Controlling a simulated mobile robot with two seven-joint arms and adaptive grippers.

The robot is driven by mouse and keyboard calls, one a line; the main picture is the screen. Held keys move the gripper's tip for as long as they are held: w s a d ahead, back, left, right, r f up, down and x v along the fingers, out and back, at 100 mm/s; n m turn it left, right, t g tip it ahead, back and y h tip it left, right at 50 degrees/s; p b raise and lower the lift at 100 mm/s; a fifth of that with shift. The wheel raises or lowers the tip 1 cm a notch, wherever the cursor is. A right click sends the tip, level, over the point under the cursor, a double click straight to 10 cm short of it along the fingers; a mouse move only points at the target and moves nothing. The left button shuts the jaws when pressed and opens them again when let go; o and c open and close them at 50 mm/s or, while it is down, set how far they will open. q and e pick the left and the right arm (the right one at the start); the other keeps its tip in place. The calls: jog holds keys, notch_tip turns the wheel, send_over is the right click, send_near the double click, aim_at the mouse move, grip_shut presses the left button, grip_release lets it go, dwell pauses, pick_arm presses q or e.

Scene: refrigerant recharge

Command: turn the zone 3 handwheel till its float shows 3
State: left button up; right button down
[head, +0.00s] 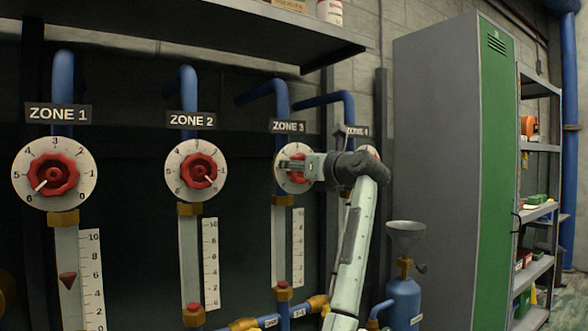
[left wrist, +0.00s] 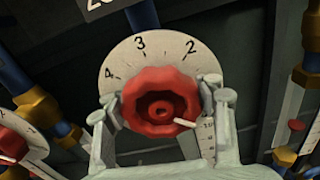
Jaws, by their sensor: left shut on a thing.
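The red zone 3 handwheel (head: 294,176) sits on a white numbered dial under the ZONE 3 sign (head: 288,126), mostly hidden by my left gripper (head: 292,167). In the left wrist view, the handwheel (left wrist: 160,97) is between the two fingers of my left gripper (left wrist: 160,106), which is shut on its rim. Its white pointer (left wrist: 184,122) points to the lower right. Numbers 4, 3 and 2 show above the wheel. The zone 3 float (head: 284,284) is a small red piece low in its tube, near the scale's bottom. My right gripper is not in view.
Zone 1 handwheel (head: 52,175) and zone 2 handwheel (head: 198,170) are to the left. The zone 4 dial (head: 372,153) is partly behind my arm. A shelf (head: 190,25) overhangs above. A blue cylinder with a funnel (head: 404,285) and a grey-green cabinet (head: 445,160) stand at right.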

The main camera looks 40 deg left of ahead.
pick_arm(q)
jog(key=n+b, duration=0.1)
jog(key=n, duration=0.2)
jog(key=n+b, duration=0.2)
jog(key=n, duration=0.2)
jog(key=shift+s+f, duration=0.1)
jog(key=shift+f, duration=0.1)
jog(key=shift+n+b, duration=0.35)
jog(key=shift+n, duration=0.25)
jog(key=n+b, duration=0.1)
jog(key=n, duration=0.4)
jog(key=shift+n+b, duration=0.3)
jog(key=shift+b, duration=0.05)
jog(key=shift+c, duration=0.2)
jog(key=n+b, duration=0.1)
jog(key=n, duration=0.5)
jog(key=shift+s+f, duration=0.1)
jog(key=shift+n+b, duration=0.5)
jog(key=shift+n, duration=1.2)
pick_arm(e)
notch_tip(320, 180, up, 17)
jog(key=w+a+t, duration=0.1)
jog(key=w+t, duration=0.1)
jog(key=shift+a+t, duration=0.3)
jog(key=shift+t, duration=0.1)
pick_arm(q)
jog(key=o, duration=1.3)
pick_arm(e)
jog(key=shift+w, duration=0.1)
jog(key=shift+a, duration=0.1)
